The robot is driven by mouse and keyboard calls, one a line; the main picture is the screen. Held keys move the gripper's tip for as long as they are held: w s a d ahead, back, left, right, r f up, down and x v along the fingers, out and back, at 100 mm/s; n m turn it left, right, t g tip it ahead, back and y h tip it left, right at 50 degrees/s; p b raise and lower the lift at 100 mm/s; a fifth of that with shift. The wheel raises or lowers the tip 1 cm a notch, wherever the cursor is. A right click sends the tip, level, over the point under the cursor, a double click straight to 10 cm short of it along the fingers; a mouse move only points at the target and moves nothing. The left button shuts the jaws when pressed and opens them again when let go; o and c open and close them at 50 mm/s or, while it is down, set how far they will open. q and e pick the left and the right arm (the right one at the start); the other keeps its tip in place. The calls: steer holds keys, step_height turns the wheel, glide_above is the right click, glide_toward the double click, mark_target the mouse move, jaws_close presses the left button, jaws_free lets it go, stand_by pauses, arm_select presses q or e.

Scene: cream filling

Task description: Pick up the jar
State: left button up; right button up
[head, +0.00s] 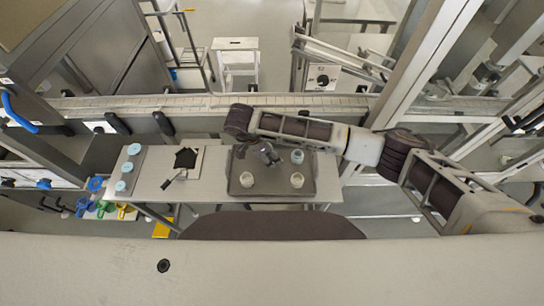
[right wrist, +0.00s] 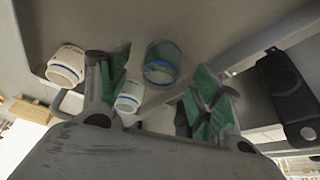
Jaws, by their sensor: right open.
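A dark tray (head: 270,188) on the table holds several jars. A pale blue jar (head: 297,156) stands toward its back right, and white jars stand at its front left (head: 247,180) and front right (head: 297,180). My right gripper (head: 268,156) is above the tray, left of the pale blue jar. In the right wrist view, my open right gripper (right wrist: 163,78) has green-padded fingers spread apart. A clear blue-banded jar (right wrist: 161,63) shows beyond and between them, not held. Two white blue-banded jars show at left (right wrist: 66,66) and near the left finger (right wrist: 130,96). My left gripper is not in view.
Several light-blue-topped containers (head: 127,167) stand on a grey strip at the table's left end. A white board (head: 185,172) with a dark shape and a tool lies between them and the tray. A dark chair-like back (head: 270,224) stands in front of the table.

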steer(key=shift+c, duration=0.4)
steer(key=c, duration=0.9)
steer(key=shift+o, duration=0.2)
step_height(320, 180, up, 10)
steer(key=b, duration=0.2)
